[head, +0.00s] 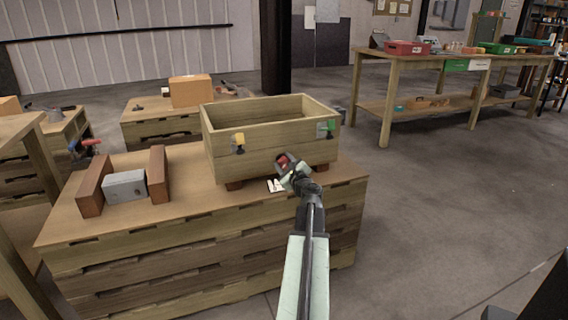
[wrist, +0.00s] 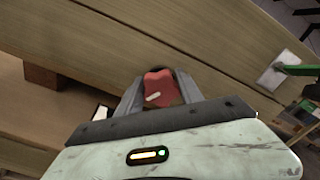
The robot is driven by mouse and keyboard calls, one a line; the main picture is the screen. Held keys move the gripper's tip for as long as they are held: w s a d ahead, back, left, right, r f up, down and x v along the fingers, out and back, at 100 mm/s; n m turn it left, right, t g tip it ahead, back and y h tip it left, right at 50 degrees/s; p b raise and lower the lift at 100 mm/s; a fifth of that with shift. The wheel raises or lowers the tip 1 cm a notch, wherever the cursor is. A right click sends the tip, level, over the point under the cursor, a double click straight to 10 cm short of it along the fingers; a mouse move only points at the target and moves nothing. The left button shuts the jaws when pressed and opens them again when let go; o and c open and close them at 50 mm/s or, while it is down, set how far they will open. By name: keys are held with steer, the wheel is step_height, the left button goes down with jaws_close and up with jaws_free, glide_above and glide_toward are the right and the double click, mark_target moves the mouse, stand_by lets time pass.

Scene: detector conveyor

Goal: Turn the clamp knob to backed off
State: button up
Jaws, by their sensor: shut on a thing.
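The red clamp knob (wrist: 160,86) shows between my gripper's fingers in the wrist view, with a pale mark on its face. It also shows as a small red spot in the head view (head: 283,160), on the front of the wooden crate (head: 226,160). My gripper (wrist: 157,92) is shut on the knob, a finger on each side of it. In the head view my gripper (head: 287,168) reaches up to the crate's lower front, right of its middle. The pointer or scale behind the knob is hidden.
A yellow latch (head: 238,142) and a green latch (head: 326,128) sit on the crate's front. White cards (head: 276,185) lie below the knob. A grey block (head: 125,186) stands between two brown blocks at the left. The stacked wooden bench (head: 200,200) has free room in front.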

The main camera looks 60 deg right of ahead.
steer(key=n, duration=0.6)
steer(key=shift+a+f+n, duration=0.1)
steer(key=shift+n, duration=0.2)
steer(key=n, duration=0.6)
steer(key=shift+f, duration=0.1)
steer(key=n, duration=0.6)
steer(key=shift+f+n, duration=0.1)
steer(key=shift+n, duration=0.3)
steer(key=n, duration=0.5)
steer(key=shift+b, duration=0.3)
steer(key=shift+n, duration=0.4)
steer(key=o, duration=1.4)
steer(key=shift+s, duration=0.1)
